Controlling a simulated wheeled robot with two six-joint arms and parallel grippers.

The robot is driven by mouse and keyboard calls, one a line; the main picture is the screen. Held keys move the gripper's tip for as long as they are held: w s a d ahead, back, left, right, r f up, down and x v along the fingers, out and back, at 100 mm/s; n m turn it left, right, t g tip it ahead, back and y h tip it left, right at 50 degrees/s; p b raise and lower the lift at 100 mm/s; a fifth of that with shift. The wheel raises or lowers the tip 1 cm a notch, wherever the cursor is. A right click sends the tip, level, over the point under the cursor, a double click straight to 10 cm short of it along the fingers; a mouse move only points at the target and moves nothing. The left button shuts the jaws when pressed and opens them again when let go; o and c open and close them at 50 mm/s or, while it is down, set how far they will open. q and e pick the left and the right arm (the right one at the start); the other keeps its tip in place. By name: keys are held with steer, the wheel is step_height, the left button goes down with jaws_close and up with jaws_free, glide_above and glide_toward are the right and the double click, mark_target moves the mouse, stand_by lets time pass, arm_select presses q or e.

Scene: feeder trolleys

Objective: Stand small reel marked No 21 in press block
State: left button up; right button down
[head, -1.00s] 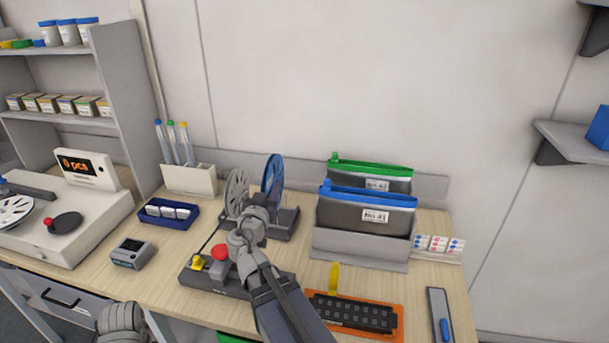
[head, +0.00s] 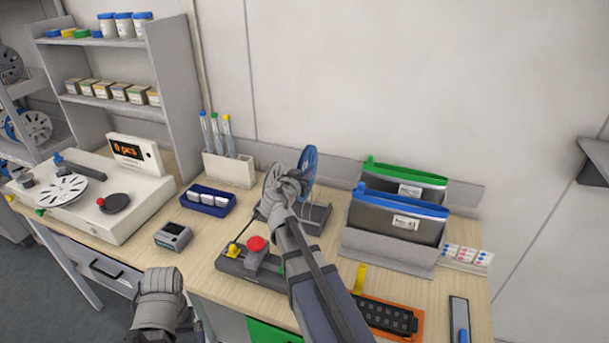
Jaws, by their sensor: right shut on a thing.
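My right gripper (head: 284,183) reaches over the bench to a grey reel (head: 271,182) and is shut on it. The reel stands upright at the left side of a dark stand (head: 317,219), beside a blue reel (head: 308,168). The gripper hides part of the grey reel, and no number can be read on it. A dark block with a red button (head: 256,244) and a yellow knob sits in front, partly behind my right arm. I cannot tell whether it is the press block. Part of my left arm shows at the bottom, without visible fingers.
A grey holder (head: 387,248) with green and blue topped pouches stands right of the stand. A navy tray (head: 208,205) and a pen holder (head: 229,169) are on the left. An orange tray (head: 412,329) lies front right. A counting machine (head: 95,215) stands far left.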

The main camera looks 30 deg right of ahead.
steer(key=b+x, duration=0.1)
steer(key=x, duration=0.1)
steer(key=f+b+x, duration=0.1)
steer(key=x, duration=0.2)
steer(key=shift+f, duration=0.1)
step_height(320, 180, down, 2)
steer(key=b, duration=0.2)
steer(key=shift+w+d+f+b, duration=0.1)
steer(key=shift+f+b, duration=0.15)
steer(key=shift+b, duration=0.1)
steer(key=shift+r+p, duration=0.5)
steer(key=shift+r, duration=0.05)
steer(key=shift+f, duration=0.15)
step_height(320, 180, down, 7)
steer(key=b, duration=0.7)
steer(key=shift+f+b, duration=0.25)
steer(key=shift+b, duration=0.15)
steer(key=shift+f, duration=0.15)
